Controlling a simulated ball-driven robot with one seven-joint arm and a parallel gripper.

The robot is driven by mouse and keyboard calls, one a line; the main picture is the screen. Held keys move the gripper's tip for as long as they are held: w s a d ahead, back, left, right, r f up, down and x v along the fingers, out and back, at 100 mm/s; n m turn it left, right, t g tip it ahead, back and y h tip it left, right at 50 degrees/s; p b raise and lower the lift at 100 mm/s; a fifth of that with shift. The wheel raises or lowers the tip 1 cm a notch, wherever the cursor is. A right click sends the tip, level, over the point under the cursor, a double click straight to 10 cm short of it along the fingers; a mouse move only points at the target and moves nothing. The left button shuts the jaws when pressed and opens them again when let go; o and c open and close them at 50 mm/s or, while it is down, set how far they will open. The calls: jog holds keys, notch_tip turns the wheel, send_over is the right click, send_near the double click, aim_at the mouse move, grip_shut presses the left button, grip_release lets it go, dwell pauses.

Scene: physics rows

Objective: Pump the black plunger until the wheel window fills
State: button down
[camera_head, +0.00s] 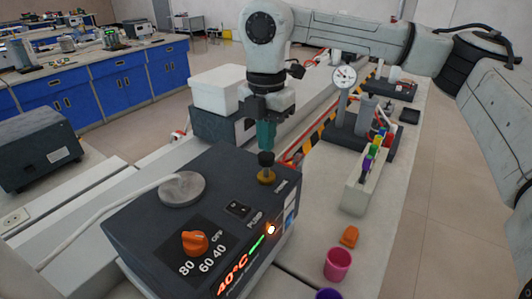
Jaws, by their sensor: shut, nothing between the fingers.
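The black plunger (266,159) stands upright in a brass-coloured collar (266,177) on top of a dark box-shaped machine (150,235), near the PUMP label. My gripper (265,148) points straight down with its teal fingers shut and empty. The fingertips are right over the plunger's cap; I cannot tell whether they touch it. A small pale window (291,210) shows on the machine's right side face, seen at a steep angle; whether it is the wheel window and how full it is cannot be made out.
The machine top also carries an orange knob (195,243), a round grey disc (182,189) and a lit 40°C display. A pink cup (338,264), an orange piece (349,236) and a rack of coloured items (366,180) stand to the right. A dial gauge (344,77) stands behind.

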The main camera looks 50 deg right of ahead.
aim_at(266, 156)
jog(key=shift+f, duration=0.1)
dwell(0.3)
jog(key=shift+f+b, duration=1.6)
jog(key=shift+f, duration=0.2)
jog(key=shift+r, duration=0.15)
jog(key=shift+r+p, duration=0.8)
jog(key=shift+r, duration=0.95)
jog(key=shift+r+p, duration=1.3)
jog(key=shift+r, duration=1.25)
jog(key=shift+f, duration=0.1)
